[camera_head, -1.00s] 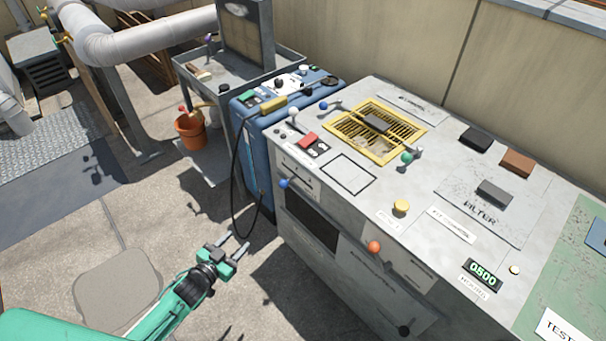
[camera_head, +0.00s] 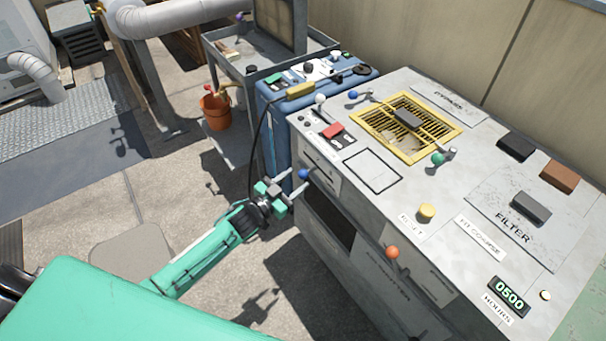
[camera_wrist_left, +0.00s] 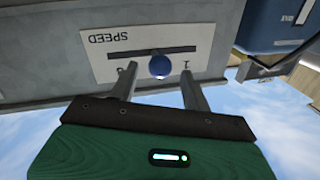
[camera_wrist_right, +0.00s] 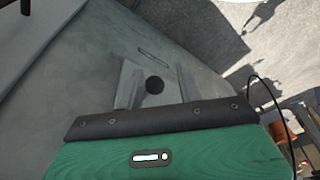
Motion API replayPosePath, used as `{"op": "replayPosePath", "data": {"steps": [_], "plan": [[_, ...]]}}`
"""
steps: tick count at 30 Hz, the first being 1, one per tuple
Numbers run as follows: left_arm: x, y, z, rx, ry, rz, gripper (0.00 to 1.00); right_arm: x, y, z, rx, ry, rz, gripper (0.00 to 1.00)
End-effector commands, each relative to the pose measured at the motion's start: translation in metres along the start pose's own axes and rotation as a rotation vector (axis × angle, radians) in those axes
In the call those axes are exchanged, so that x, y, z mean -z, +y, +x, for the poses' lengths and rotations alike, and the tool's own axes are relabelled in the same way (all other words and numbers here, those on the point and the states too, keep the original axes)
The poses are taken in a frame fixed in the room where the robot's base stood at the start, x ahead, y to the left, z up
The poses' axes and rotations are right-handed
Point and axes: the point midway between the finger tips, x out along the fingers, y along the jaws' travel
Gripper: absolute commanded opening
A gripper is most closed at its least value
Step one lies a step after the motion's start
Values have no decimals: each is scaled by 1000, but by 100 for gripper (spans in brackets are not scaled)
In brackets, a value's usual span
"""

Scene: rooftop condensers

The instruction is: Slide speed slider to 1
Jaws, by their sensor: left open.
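The speed slider's blue knob (camera_wrist_left: 160,66) sits in a dark slot on a white plate (camera_wrist_left: 105,62) marked SPEED, which appears upside down in the left wrist view. The knob is right of the slot's middle there, toward the mark 1; the opposite mark is partly hidden by a finger. In the head view the knob (camera_head: 303,174) is on the cabinet's front. My left gripper (camera_head: 297,185) is open at the knob, its fingers (camera_wrist_left: 159,68) on either side with gaps showing. My right gripper (camera_wrist_right: 153,75) is open, with a dark round knob (camera_wrist_right: 155,86) between its fingers.
The grey cabinet carries a yellow grate (camera_head: 388,143), an orange knob (camera_head: 392,252), a yellow button (camera_head: 426,211) and other controls. A blue unit (camera_head: 268,112) with a hanging black cable stands close beside my left gripper. Open floor (camera_head: 165,205) lies to the left.

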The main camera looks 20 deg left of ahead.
Motion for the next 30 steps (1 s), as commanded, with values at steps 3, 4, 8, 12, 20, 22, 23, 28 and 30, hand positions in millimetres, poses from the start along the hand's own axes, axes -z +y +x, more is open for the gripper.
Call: {"op": "replayPosePath", "data": {"steps": [3,4,8,12,20,22,23,28,30], "plan": [[1,-1,19,1,2,2,48,1,0,-1,-1,3,0,36],[0,0,23,1,1,2,48,1,0,-2,-1,3,0,36],[0,0,34,0,0,2,48,1,1,-3,-1,1,-1,36],[0,0,40,0,0,1,48,2,1,-4,-2,3,-1,36],[0,0,41,0,-1,1,48,1,1,-5,-1,4,-1,36],[0,0,41,0,-1,1,36,0,0,-5,-1,3,-1,36],[0,0,41,0,-1,1,30,0,0,-5,-1,2,-1,36],[0,0,40,0,-1,1,0,-2,0,-4,0,0,0,36],[0,0,40,0,-1,1,0,-2,0,-4,0,0,0,36]]}}
